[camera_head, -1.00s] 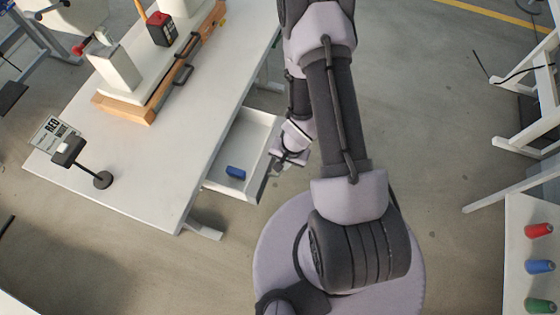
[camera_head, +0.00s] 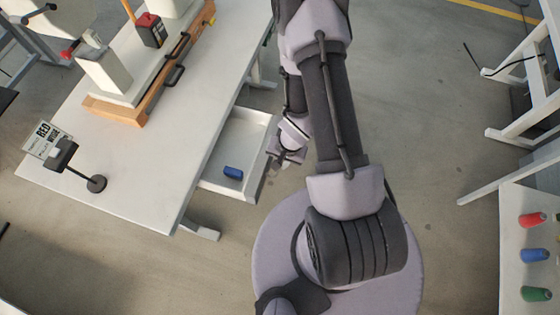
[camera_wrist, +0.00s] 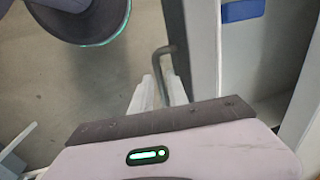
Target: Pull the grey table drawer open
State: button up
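The table drawer (camera_head: 215,183) is pulled out from under the white table's right side. Its inside is exposed, with a blue object (camera_head: 233,172) lying in it. In the wrist view the drawer front (camera_wrist: 203,45) stands upright to the right of the fingers, and the blue object (camera_wrist: 242,11) shows behind it. A grey bar handle (camera_wrist: 168,52) sticks out from the front and runs down between the fingertips. My gripper (camera_wrist: 160,88) is shut on this handle; the exact contact is partly hidden. In the head view my gripper (camera_head: 281,160) is beside the drawer front.
A white stand at right carries red (camera_head: 533,220), blue (camera_head: 535,255) and green (camera_head: 535,293) spools. Open floor lies right of my arm.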

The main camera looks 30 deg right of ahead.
notch_tip(320, 180, up, 17)
jog(key=s+d+p, duration=0.2)
jog(key=p, duration=0.7)
jog(key=shift+d+p, duration=0.15)
jog(key=shift+p, duration=0.2)
jog(key=shift+s+f, duration=0.1)
jog(key=w+d+r+n+t+h+b, duration=0.1)
jog(key=w+r+h+b, duration=0.15)
jog(key=r, duration=0.45)
jog(key=w+d+r+t+h+b, duration=0.15)
jog(key=r+b, duration=0.25)
jog(key=r, duration=0.4)
jog(key=s+a+r+n+t+y+b, duration=0.1)
jog(key=s+a+r+n+y+b, duration=0.2)
jog(key=s+a+r, duration=0.7)
jog(key=a+r+y+b, duration=0.1)
jog(key=a, duration=0.2)
jog(key=shift+a+t, duration=0.35)
jog(key=shift+a, duration=0.05)
